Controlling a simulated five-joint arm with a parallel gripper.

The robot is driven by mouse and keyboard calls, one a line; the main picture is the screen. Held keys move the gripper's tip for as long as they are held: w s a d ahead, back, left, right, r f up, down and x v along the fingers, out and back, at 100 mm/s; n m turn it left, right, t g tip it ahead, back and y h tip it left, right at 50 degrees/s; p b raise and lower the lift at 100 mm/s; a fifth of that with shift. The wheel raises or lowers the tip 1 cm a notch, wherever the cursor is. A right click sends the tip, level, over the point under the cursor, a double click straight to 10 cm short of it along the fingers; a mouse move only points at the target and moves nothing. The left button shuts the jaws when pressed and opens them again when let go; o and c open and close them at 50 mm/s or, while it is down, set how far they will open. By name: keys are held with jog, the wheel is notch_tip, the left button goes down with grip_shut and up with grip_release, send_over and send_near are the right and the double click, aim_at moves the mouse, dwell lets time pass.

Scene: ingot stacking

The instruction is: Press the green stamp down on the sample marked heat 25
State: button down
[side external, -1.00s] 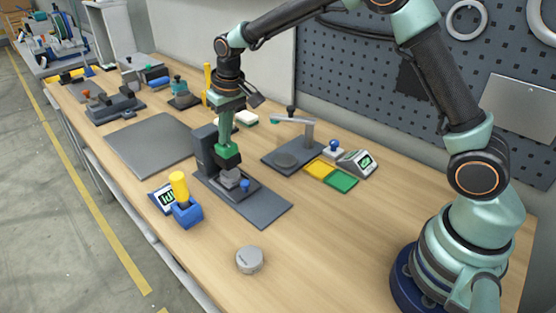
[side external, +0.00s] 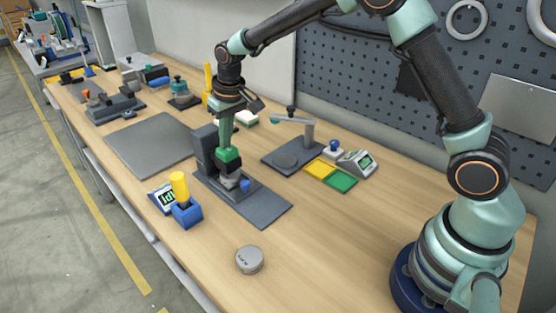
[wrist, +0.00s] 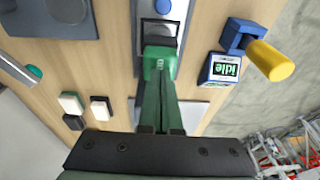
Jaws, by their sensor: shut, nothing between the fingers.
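The green stamp (side external: 228,157) is the head of a dark grey press (side external: 205,150) at the middle of the bench. It also shows in the wrist view (wrist: 160,62). My gripper (side external: 227,142) points down, shut and empty, with its fingertips at the top of the green stamp. In the wrist view the fingers (wrist: 158,82) meet the green head; the exact contact is hard to see. A small grey piece (side external: 229,182) sits under the stamp, mostly hidden. A loose round grey sample (side external: 249,261) lies at the front; its marking is too small to read.
A blue knob (side external: 245,184) is on the press base. A display reading "idle" (wrist: 224,68) stands beside a blue holder with a yellow cylinder (side external: 179,185). A lever fixture (side external: 307,134) and yellow (side external: 321,169) and green (side external: 341,181) pads are to the right. The front bench is mostly clear.

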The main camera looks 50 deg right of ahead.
jog(key=shift+s+f, duration=0.15)
jog(key=shift+f, duration=0.7)
dwell(1.1)
jog(key=shift+r, duration=3.75)
jog(key=shift+r, duration=0.1)
jog(key=s+d+r+t, duration=0.2)
jog(key=s+d+r, duration=0.2)
jog(key=s+r, duration=0.45)
jog(key=s+d, duration=0.1)
jog(key=s, duration=0.6)
jog(key=s+d+f+t, duration=0.1)
jog(key=s+d, duration=0.1)
jog(key=s, duration=0.6)
jog(key=shift+d+f, duration=0.2)
jog(key=shift+d, duration=0.05)
